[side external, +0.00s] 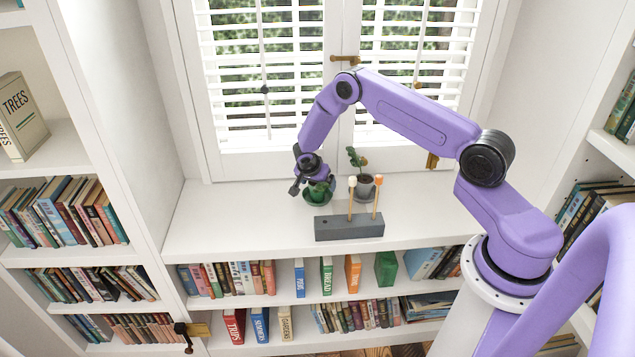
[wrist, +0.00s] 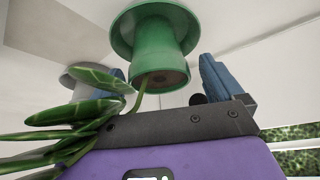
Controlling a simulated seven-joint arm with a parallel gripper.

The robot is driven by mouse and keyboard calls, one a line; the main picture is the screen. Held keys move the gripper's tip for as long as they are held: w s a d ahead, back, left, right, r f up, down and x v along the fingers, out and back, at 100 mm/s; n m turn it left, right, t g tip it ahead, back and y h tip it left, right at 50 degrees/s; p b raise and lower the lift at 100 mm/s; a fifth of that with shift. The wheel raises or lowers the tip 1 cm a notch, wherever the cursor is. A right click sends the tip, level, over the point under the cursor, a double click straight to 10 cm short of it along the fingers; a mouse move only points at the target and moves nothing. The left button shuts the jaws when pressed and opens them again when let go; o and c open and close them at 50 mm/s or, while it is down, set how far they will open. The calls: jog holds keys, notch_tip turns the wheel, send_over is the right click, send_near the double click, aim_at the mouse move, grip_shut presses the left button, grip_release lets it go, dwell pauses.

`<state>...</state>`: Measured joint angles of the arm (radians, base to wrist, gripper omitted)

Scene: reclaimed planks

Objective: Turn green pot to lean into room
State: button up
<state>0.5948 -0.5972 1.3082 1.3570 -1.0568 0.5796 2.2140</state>
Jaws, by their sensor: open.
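The green pot (side external: 317,193) stands on the white sill on a green saucer (side external: 312,202), partly hidden by my gripper (side external: 305,186). In the wrist view, which looks upside down, the pot (wrist: 160,55) shows its dark soil, with the saucer (wrist: 125,35) beyond it. Its long striped leaves (wrist: 75,110) bend to the left on one stem, close to my gripper's body. My gripper (wrist: 165,78) is open, with one blue finger on each side of the pot in that view. I cannot tell whether either finger touches it.
A grey pot (side external: 364,190) with a small plant stands just right of the green pot. In front is a grey block (side external: 349,228) holding two upright sticks, one white-topped and one orange-topped. The shuttered window (side external: 265,80) is behind. The sill (side external: 215,215) is clear at left.

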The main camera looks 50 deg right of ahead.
jog(key=s+a+r+n+y, duration=0.1)
jog(key=s+a+r+n, duration=0.3)
jog(key=a+r, duration=0.55)
jog(key=s+a+r+n+y, duration=0.15)
jog(key=s+a+r, duration=0.45)
jog(key=r, duration=0.6)
jog(key=s+a+r+n+y, duration=0.1)
jog(key=s+a+r+n, duration=0.1)
jog(key=s+n, duration=0.5)
jog(key=s+a+r+n+g+y, duration=0.1)
jog(key=s+a+r+n, duration=0.1)
jog(key=s+n, duration=0.5)
jog(key=s+a+r+n+y, duration=0.1)
jog(key=s+r+n, duration=0.3)
jog(key=s, duration=1.3)
jog(key=a+n, duration=0.1)
jog(key=n, duration=0.2)
jog(key=shift+a+r+n+g+y, duration=0.25)
jog(key=shift+a+n+g+y, duration=0.05)
jog(key=shift+n+y, duration=0.05)
